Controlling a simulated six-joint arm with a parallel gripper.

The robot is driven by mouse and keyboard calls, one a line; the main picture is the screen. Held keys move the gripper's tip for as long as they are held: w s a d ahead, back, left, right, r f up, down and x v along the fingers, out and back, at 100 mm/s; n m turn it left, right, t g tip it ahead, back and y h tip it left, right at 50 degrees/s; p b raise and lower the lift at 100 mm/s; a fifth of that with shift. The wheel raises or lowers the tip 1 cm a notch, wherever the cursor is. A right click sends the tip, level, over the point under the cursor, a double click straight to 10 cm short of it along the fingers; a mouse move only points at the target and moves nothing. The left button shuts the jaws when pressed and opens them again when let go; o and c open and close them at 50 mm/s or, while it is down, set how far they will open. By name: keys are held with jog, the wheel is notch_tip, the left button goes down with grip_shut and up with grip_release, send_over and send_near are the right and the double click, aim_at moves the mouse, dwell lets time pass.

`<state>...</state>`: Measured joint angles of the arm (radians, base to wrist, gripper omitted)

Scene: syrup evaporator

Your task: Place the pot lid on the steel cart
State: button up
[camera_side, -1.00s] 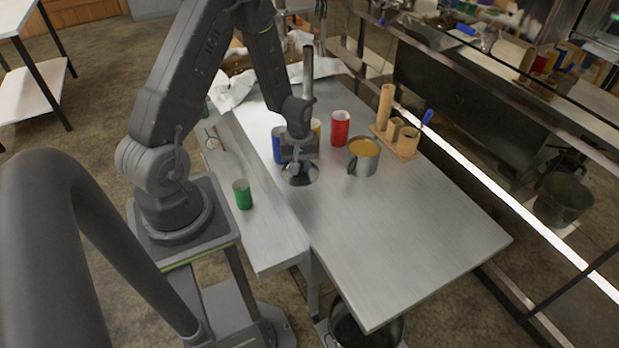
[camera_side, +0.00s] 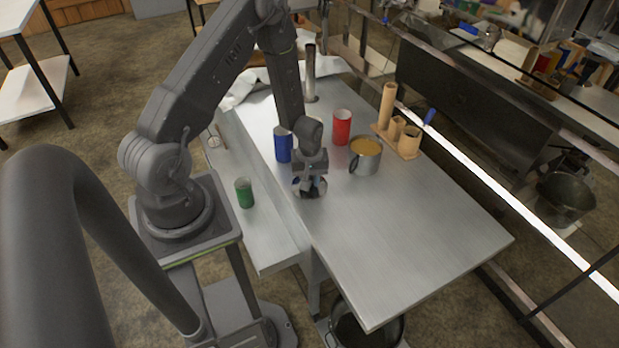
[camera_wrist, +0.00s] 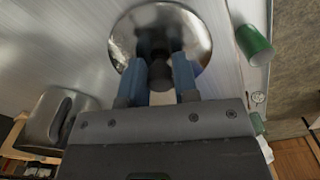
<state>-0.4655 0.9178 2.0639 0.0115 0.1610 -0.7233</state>
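The pot lid (camera_wrist: 190,30) is a shiny round steel disc with a dark knob. In the wrist view, the blue fingers of my gripper (camera_wrist: 159,75) stand on both sides of the knob and appear shut on it. In the side view, the lid (camera_side: 318,188) hangs under my gripper (camera_side: 309,178), partly hidden by it. It is over the near-left part of the steel-topped table (camera_side: 400,240), which looks like the steel cart. I cannot tell how far the lid is above the surface.
A blue can (camera_side: 283,144), a red cup (camera_side: 342,127) and a steel mug of amber liquid (camera_side: 365,155) stand behind the lid. A wooden holder (camera_side: 398,135) is farther right. A green can (camera_side: 244,192) stands on the left side shelf. The table's front right is clear.

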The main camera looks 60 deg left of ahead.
jog(key=o, duration=0.4)
jog(key=shift+r, duration=0.15)
notch_tip(320, 180, up, 12)
notch_tip(320, 180, up, 15)
jog(key=m+t, duration=0.2)
jog(key=m, duration=0.4)
send_over(310, 178)
jog(key=s+d, duration=0.1)
jog(key=d, duration=0.6)
jog(key=s+d+r+m+t, duration=0.1)
jog(key=s+d+r+m, duration=0.1)
jog(key=s+d+r, duration=0.1)
jog(key=s+d+r+m+t, duration=0.1)
jog(key=s+d+r+m, duration=0.2)
jog(key=s+r, duration=0.1)
jog(key=s+d+r+m+t, duration=0.1)
jog(key=s+d+r+m, duration=0.1)
jog(key=s+d+r, duration=0.1)
jog(key=shift+s+r+t, duration=0.15)
jog(key=shift+s+r, duration=0.15)
jog(key=shift+s, duration=0.25)
jog(key=shift+s+r+t, duration=0.15)
jog(key=shift+s+r, duration=0.1)
jog(key=shift+s, duration=0.25)
